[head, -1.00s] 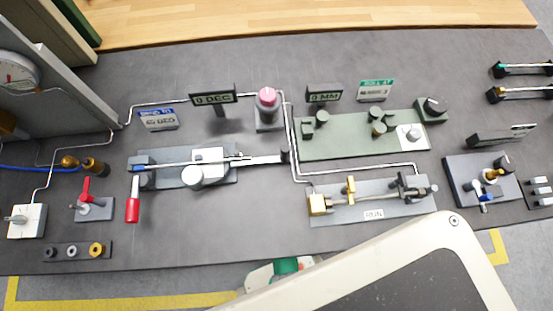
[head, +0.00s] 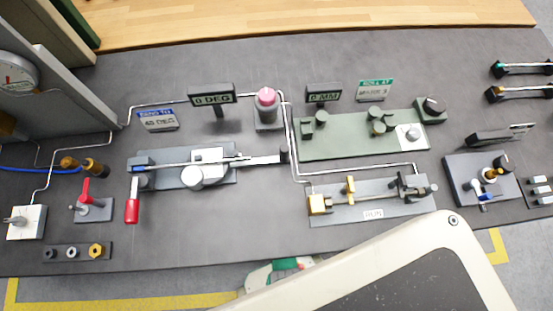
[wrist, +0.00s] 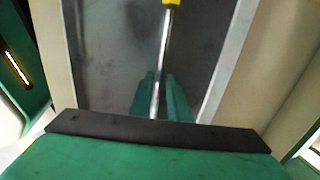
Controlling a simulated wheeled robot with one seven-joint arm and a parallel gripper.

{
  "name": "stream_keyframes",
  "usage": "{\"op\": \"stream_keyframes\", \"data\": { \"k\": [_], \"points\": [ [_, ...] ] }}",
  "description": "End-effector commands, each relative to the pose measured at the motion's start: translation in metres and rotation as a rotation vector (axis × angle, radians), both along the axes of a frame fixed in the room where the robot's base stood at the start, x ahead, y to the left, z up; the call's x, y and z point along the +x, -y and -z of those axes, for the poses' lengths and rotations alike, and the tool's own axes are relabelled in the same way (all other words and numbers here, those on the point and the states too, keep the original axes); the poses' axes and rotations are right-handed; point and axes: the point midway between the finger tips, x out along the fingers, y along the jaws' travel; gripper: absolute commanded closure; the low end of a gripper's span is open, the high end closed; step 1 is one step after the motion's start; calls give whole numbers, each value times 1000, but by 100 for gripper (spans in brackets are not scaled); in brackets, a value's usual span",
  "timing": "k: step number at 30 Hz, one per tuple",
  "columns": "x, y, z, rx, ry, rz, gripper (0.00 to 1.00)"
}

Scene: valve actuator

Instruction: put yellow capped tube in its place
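In the wrist view, my gripper (wrist: 161,98) has two green fingers close together around a thin metal tube (wrist: 161,50). The tube runs up the picture and has a yellow cap (wrist: 172,2) at the top edge, where it is cut off. The fingers seem shut on the tube's shaft. In the head view the fingertips and the held tube cannot be made out. A green and white part, probably mine, shows at the bench's front edge, partly behind my cream arm link.
On the bench stand a bender with a red handle (head: 132,210), a green plate (head: 350,148), a grey fixture with brass blocks (head: 319,204) and a dark fixture (head: 462,180) at right. Two racks hold a green-tipped tube (head: 525,68) and an orange-yellow-tipped tube (head: 522,93). The bench's front middle is clear.

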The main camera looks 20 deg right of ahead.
Motion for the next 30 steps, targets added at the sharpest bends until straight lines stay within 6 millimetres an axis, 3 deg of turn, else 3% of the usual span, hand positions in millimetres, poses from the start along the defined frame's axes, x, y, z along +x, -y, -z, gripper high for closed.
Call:
{"op": "stream_keyframes", "data": {
  "k": [8, 30],
  "points": [
    [-6, 0, -22, -2, 2, -2, 84],
    [-28, -8, -110, -1, 2, 0, 84]
  ]
}}
